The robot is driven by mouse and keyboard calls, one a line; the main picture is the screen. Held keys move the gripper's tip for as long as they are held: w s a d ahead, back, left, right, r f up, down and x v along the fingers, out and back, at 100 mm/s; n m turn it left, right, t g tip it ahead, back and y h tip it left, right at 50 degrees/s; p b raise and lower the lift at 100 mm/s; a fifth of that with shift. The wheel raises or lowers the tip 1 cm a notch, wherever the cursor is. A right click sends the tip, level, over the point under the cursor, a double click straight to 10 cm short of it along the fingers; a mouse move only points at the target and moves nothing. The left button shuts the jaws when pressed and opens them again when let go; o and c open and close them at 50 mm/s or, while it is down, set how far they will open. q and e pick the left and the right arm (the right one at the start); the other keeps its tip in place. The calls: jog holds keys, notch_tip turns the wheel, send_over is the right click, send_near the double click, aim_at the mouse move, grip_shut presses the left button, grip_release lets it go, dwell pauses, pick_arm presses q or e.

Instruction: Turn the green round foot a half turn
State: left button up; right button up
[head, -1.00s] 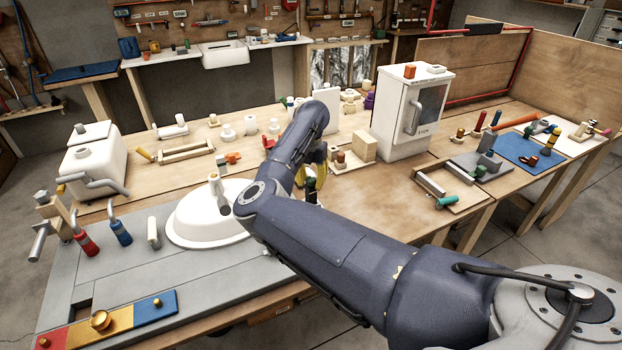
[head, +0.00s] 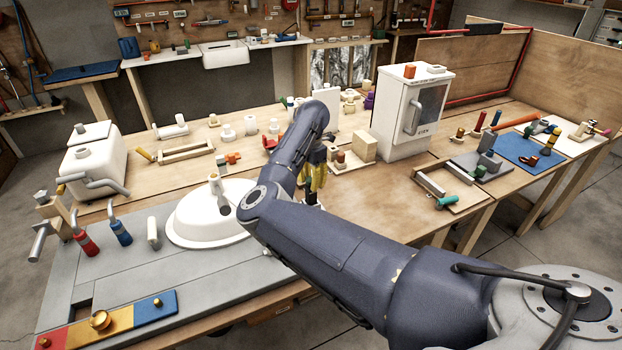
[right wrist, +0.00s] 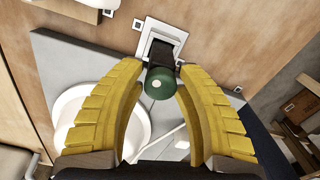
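The green round foot (right wrist: 160,83) shows in the right wrist view as a dark green disc with a pale centre, on a black fitting (right wrist: 161,55) at a white square plate (right wrist: 160,40). My right gripper (right wrist: 160,68) is open, with one yellow finger on each side of the foot. Gaps show between the foot and both fingers, so it does not grip it. In the head view the yellow fingers of my right gripper (head: 318,178) show beyond my arm, which hides most of that spot. My left gripper is not in view.
A white basin (head: 205,225) stands on the grey board at the left, close to my right arm. A white heater cabinet (head: 410,115) stands behind to the right. The wooden bench top (head: 375,205) right of my gripper is clear.

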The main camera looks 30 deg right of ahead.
jog(key=m, duration=0.6)
dwell(0.3)
jog(key=shift+r, duration=0.1)
jog(key=shift+c, duration=0.4)
grip_shut()
dwell(0.4)
jog(key=n, duration=0.4)
jog(key=shift+n, duration=0.3)
jog(key=n, duration=0.4)
jog(key=shift+n, duration=0.3)
